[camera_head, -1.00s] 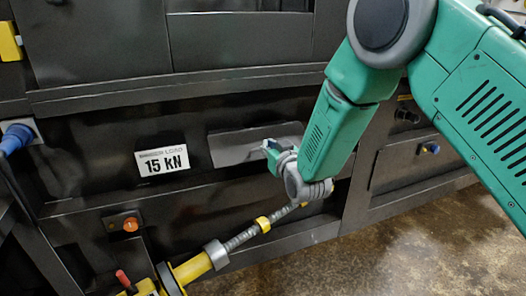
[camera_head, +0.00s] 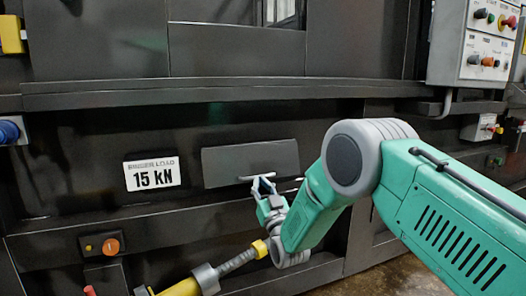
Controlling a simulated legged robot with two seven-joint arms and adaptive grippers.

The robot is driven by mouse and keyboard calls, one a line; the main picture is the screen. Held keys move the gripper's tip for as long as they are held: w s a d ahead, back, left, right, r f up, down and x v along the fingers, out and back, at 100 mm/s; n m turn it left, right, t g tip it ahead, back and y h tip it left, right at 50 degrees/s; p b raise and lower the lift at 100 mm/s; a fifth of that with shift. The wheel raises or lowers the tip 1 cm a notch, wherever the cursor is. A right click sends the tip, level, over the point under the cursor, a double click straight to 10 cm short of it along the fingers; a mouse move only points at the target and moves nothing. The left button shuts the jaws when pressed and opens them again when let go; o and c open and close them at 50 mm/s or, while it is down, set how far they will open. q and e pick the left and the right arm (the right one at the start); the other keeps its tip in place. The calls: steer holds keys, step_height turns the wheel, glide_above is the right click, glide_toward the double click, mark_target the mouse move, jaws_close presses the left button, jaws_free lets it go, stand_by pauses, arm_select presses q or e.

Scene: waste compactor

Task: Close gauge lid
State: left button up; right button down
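The gauge lid (camera_head: 250,158) is a dark grey rectangular plate on the black machine front, right of the white "15 kN" label (camera_head: 152,174). I cannot tell how far the lid stands out from the front. My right gripper (camera_head: 263,184) is at the lid's lower edge, by the handle bar. Its two fingers look spread, with a gap between them. I cannot tell if they touch the bar. My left gripper is not in view.
A yellow and grey rod-like part (camera_head: 205,281) slants up below my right gripper. An orange button (camera_head: 111,246) is at the lower left and a blue plug (camera_head: 8,131) at the left edge. A grey control box (camera_head: 478,45) hangs upper right. A ledge (camera_head: 240,94) runs above the lid.

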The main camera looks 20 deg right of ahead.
steer(key=shift+w+f+b, duration=0.4)
steer(key=shift+w+f, duration=0.1)
steer(key=shift+w, duration=0.2)
steer(key=shift+w+f+b, duration=0.35)
steer(key=shift+w+f, duration=0.15)
steer(key=shift+w, duration=0.15)
steer(key=shift+d, duration=0.1)
